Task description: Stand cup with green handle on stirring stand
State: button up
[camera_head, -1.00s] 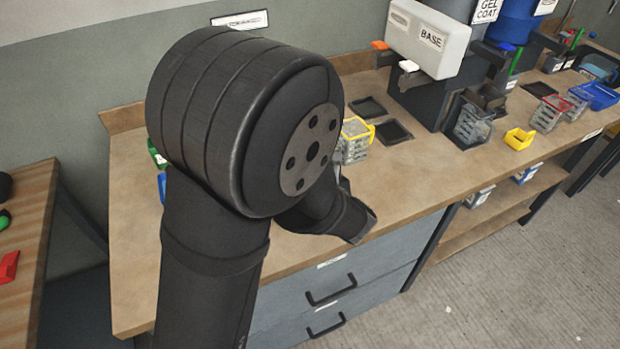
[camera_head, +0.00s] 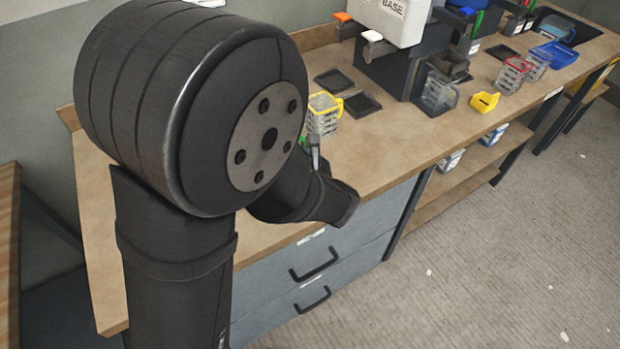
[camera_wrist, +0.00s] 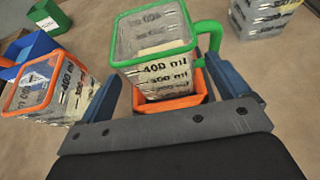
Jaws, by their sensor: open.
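In the wrist view, the clear cup with the green rim and green handle (camera_wrist: 153,58) is between my open gripper's blue fingers (camera_wrist: 163,75), its handle to the right by the right finger. Both fingers look apart from its walls. An orange tray-like piece (camera_wrist: 170,103) shows just below the cup; I cannot tell whether the cup stands in it or behind it. In the head view, my arm hides most of this area, and only a bit of green shows beside the gripper. I cannot identify the stirring stand for certain.
A clear cup with an orange rim (camera_wrist: 48,92) stands close left of my gripper, with a blue piece (camera_wrist: 28,50) and a green container (camera_wrist: 48,18) beyond. A yellow-rimmed cup (camera_head: 323,113) stands near dark square pads (camera_head: 362,104). Bare bench (camera_head: 425,137) lies to the right.

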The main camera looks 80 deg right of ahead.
jog(key=v, duration=1.4)
jog(key=shift+f, duration=0.1)
jog(key=x, duration=1.7)
jog(key=shift+w+d, duration=0.15)
jog(key=v, duration=1.7)
jog(key=shift+x, duration=8.5)
jog(key=shift+r, duration=0.8)
